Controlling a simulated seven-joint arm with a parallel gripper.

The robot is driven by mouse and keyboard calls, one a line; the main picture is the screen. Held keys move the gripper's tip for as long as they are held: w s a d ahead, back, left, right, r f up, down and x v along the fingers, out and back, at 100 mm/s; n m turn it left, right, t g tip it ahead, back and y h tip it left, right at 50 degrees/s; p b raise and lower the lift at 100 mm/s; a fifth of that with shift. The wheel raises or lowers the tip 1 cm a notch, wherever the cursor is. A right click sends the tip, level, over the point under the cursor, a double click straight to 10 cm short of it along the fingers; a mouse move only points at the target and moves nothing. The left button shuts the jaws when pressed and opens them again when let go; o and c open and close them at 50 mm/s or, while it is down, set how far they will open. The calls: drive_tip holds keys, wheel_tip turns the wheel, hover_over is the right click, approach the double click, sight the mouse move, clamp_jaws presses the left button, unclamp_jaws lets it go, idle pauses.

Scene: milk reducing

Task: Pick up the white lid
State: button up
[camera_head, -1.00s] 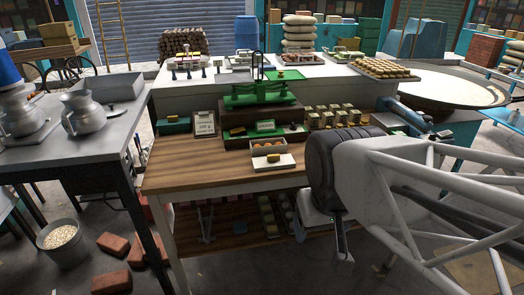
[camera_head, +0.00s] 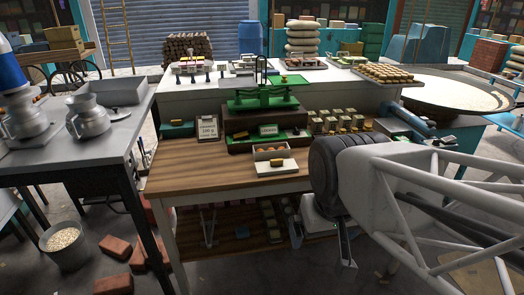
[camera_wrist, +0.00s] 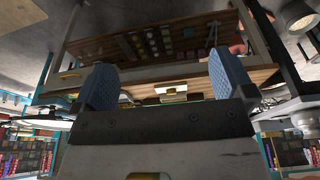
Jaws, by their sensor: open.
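A flat white rectangular piece (camera_head: 289,168) lies near the front edge of the wooden table, with a small yellow block on it. It may be the white lid; I cannot be sure. An open white box (camera_head: 284,153) holding round brownish things sits just behind it. In the wrist view, a white piece (camera_wrist: 172,85) shows between and beyond the fingers. My gripper (camera_wrist: 165,82) is open, with two blue fingers wide apart and nothing between them. In the head view my arm is to the right of the white piece, apart from it; the fingertips are not clear there.
The wooden table (camera_head: 200,175) has free room at its front left. A green scale (camera_head: 262,98) stands behind, with a clipboard (camera_head: 207,127) left of it. Several small jars stand to its right. A metal table (camera_head: 110,125) with jugs is at the left.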

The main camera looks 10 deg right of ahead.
drive_tip(key=n+g, duration=0.3)
drive_tip(key=n, duration=1.5)
hover_over(277, 160)
wheel_tip(277, 160, down, 10)
drive_tip(key=shift+f, duration=0.25)
drive_tip(key=shift+w+f, duration=0.15)
drive_tip(key=shift+w, duration=0.1)
drive_tip(key=shift+f, duration=0.1)
drive_tip(key=shift+f, duration=1.2)
